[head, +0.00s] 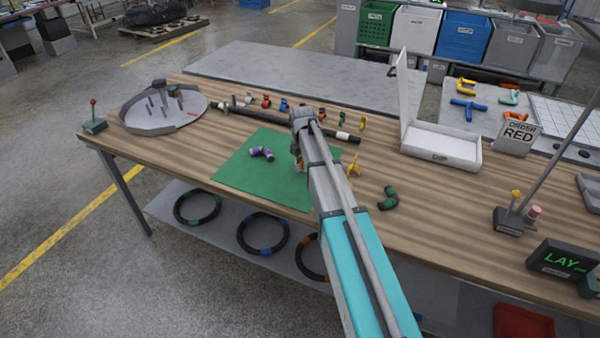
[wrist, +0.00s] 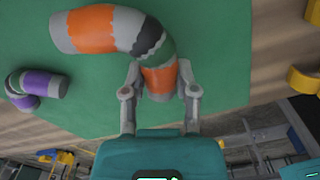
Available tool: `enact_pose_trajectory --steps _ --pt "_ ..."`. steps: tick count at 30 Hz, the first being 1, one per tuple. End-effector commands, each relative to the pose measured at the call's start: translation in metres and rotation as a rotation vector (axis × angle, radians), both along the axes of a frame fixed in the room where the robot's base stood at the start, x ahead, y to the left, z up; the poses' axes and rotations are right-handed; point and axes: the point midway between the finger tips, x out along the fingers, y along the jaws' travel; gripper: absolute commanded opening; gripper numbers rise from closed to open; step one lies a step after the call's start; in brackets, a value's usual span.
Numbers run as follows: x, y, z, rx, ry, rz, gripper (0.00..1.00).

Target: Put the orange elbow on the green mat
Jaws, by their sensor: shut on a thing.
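The orange elbow (wrist: 95,30) is a bent pipe piece with orange, grey and dark green bands. In the wrist view my gripper (wrist: 160,85) is shut on one end of it, with a finger on each side of an orange band. The elbow is over the green mat (wrist: 200,22); I cannot tell whether it touches the mat. In the head view the green mat (head: 235,175) lies on the wooden table, and my gripper (head: 299,165) is at its right part. My arm hides most of the elbow there.
A purple and grey elbow (head: 261,153) lies on the mat, left of my gripper. A dark green elbow (head: 388,198) and a yellow piece (head: 354,170) lie right of my arm. A black bar (head: 270,122) runs behind the mat. A white open box (head: 440,145) stands farther right.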

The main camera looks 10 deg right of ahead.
Motion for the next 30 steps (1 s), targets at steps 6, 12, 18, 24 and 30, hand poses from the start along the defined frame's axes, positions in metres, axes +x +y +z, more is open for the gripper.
enact_pose_trajectory --steps 6,12,18,24,30 --pt "0.0 0.0 -0.019 0.0 0.0 0.0 0.0" --pt "0.0 0.0 -0.02 0.0 0.0 0.0 0.0" --pt "0.0 0.0 -0.02 0.0 0.0 0.0 0.0" --pt "0.0 0.0 -0.024 0.0 0.0 0.0 0.0" --pt "0.0 0.0 -0.023 0.0 0.0 0.0 0.73"
